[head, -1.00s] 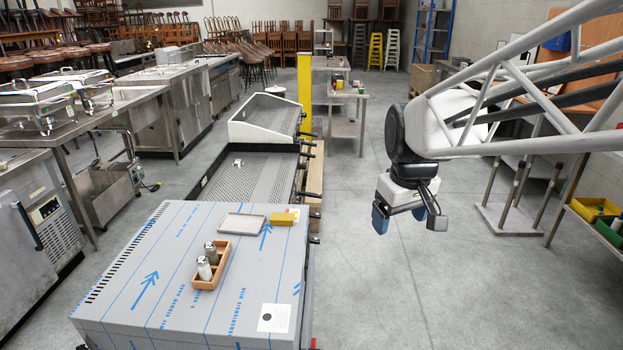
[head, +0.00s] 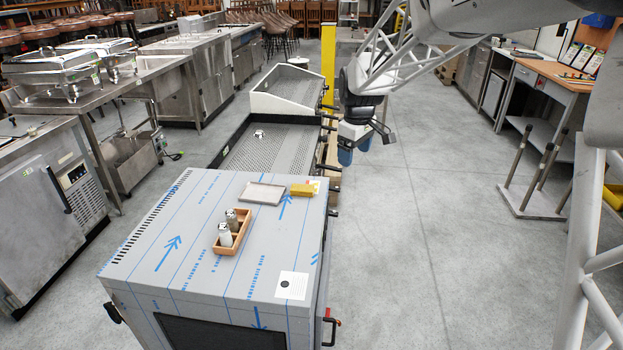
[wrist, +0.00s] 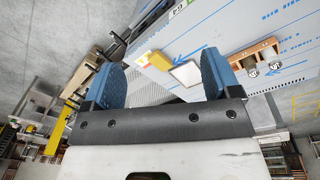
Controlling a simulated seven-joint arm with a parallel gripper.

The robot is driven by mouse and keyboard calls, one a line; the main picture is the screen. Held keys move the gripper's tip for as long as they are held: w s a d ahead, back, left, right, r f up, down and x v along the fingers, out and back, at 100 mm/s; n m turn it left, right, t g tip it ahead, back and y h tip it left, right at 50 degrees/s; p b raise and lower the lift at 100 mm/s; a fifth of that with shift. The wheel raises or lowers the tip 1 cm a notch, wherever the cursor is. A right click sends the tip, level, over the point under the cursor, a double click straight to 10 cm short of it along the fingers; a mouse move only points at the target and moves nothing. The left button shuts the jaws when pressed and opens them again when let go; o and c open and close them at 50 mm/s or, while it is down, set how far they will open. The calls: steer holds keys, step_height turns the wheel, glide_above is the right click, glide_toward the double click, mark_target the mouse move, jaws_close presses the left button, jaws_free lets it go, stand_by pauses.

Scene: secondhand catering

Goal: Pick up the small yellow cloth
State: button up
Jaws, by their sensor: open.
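The small yellow cloth (head: 302,189) lies flat near the far right corner of the metal-topped cabinet (head: 200,262), close to a grey tray (head: 264,193). In the wrist view the yellow cloth (wrist: 154,61) shows between the two blue fingers, beside the pale tray (wrist: 186,73). My gripper (head: 354,152) is open and empty, beyond and to the right of the cloth in the head view, clear of the cabinet. Its blue fingers stand wide apart in the wrist view (wrist: 161,72).
A wooden holder (head: 233,232) with two shakers (head: 226,235) stands left of the cloth on the cabinet. A perforated steel unit (head: 270,150) and a yellow post (head: 328,70) stand behind. The floor right of the cabinet is clear.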

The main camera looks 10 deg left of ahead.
steer(key=w+a+f+n, duration=0.3)
steer(key=w+a+f, duration=0.35)
steer(key=w, duration=0.25)
steer(key=n+g, duration=0.1)
steer(key=n, duration=0.3)
glide_above(303, 187)
steer(key=f, duration=1)
steer(key=shift+s+a+f, duration=0.15)
steer(key=shift+a+f, duration=0.15)
steer(key=shift+f, duration=0.05)
steer(key=shift+f, duration=0.15)
steer(key=shift+f, duration=1.2)
steer(key=shift+f, duration=0.1)
steer(key=shift+d+f, duration=0.15)
steer(key=shift+f, duration=1.1)
steer(key=shift+d+f, duration=0.1)
steer(key=shift+f, duration=1.15)
steer(key=shift+c, duration=0.5)
